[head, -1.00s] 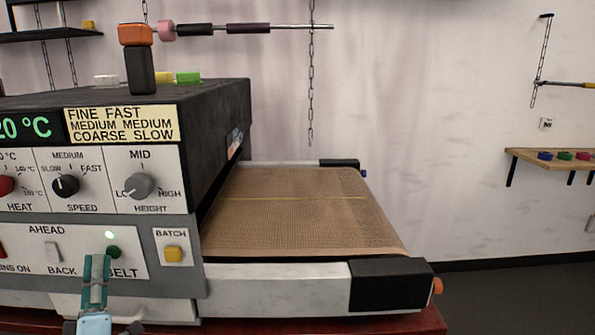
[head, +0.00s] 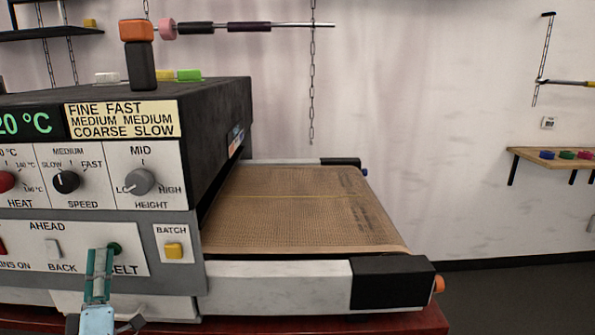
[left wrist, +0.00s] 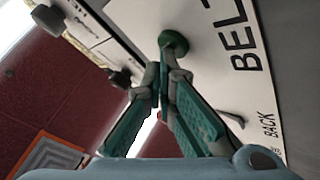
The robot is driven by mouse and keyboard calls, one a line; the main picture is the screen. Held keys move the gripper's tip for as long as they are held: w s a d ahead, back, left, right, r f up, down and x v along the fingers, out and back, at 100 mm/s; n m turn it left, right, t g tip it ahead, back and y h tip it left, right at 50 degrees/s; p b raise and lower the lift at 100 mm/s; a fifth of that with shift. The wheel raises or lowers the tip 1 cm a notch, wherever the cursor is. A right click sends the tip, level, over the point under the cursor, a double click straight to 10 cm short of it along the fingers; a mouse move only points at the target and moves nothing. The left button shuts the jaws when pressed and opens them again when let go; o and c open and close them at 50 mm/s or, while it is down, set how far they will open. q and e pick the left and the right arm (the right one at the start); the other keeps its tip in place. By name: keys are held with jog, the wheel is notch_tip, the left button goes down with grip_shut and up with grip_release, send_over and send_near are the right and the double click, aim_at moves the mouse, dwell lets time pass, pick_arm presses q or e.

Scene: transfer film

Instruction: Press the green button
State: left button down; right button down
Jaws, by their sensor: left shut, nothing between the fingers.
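The green button (head: 115,249) is on the white panel, above the word BELT, with its left part hidden behind my left gripper (head: 101,252) in the head view. My left gripper is shut and empty, fingers pointing up at the button. In the left wrist view the round green button (left wrist: 175,40) shows just past the closed fingertips (left wrist: 164,70). The tips overlap its near edge; whether they press it I cannot tell. My right gripper is not in view.
A yellow BATCH button (head: 173,250) is to the right and a grey BACK switch (head: 53,249) to the left. Above are the red HEAT knob, black SPEED knob (head: 67,181) and grey HEIGHT knob (head: 139,181). A brown mesh belt (head: 290,225) extends right from the machine.

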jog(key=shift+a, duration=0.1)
pick_arm(q)
jog(key=shift+s+p, duration=0.4)
jog(key=shift+s, duration=0.05)
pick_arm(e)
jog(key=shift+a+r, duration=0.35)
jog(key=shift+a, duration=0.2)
